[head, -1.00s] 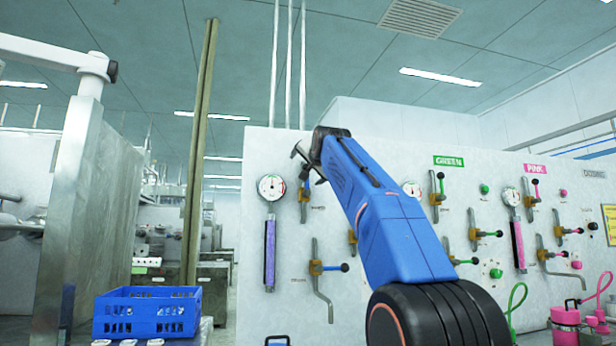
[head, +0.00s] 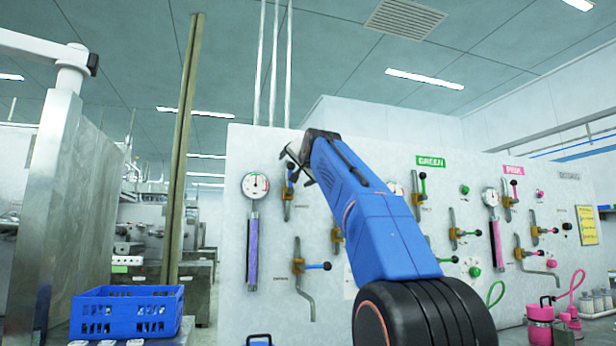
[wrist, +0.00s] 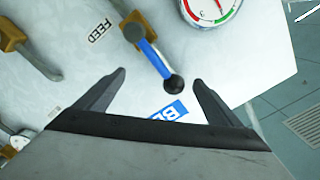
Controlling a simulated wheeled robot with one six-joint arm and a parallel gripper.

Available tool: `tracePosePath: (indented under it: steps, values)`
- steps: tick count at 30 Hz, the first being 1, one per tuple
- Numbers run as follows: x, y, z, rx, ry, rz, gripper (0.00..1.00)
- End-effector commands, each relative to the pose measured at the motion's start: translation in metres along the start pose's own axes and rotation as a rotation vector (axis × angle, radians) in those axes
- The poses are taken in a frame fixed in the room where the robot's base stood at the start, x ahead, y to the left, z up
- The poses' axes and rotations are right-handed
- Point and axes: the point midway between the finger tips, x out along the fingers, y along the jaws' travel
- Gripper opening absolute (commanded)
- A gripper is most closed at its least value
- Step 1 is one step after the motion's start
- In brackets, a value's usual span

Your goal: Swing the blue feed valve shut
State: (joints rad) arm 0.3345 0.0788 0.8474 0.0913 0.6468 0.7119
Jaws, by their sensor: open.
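The blue feed valve (wrist: 151,57) has a blue handle with a black ball knob, beside a FEED label in the wrist view. In the head view the upper blue valve (head: 289,182) stands on the white panel with its handle pointing up. My gripper (wrist: 160,77) is open and empty. The knob lies between the two fingertips in the picture; I cannot tell how far off it is in depth. In the head view my gripper (head: 297,164) is in front of the panel at that valve and partly overlaps it.
A round gauge (head: 255,185) sits left of the valve. A lower blue valve (head: 316,266) has its handle level. Green and pink valves are to the right. A blue crate (head: 126,313) stands at the lower left. A blue sign (wrist: 168,112) is partly hidden by my gripper.

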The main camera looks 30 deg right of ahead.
Motion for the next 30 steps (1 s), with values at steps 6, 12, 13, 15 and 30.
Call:
tracePosePath:
  steps: [6,12,13,15,30]
  values:
    - [0.0,0.01,-0.008,0.0,0.001,0.001,0.88]
    - [0.0,0.013,-0.009,0.001,0.0,0.0,0.88]
    - [0.0,0.014,-0.009,0.001,0.0,0.001,0.88]
    - [0.0,0.017,-0.011,0.0,0.0,0.002,0.88]
    - [0.001,0.036,-0.016,0.001,-0.002,0.003,0.88]
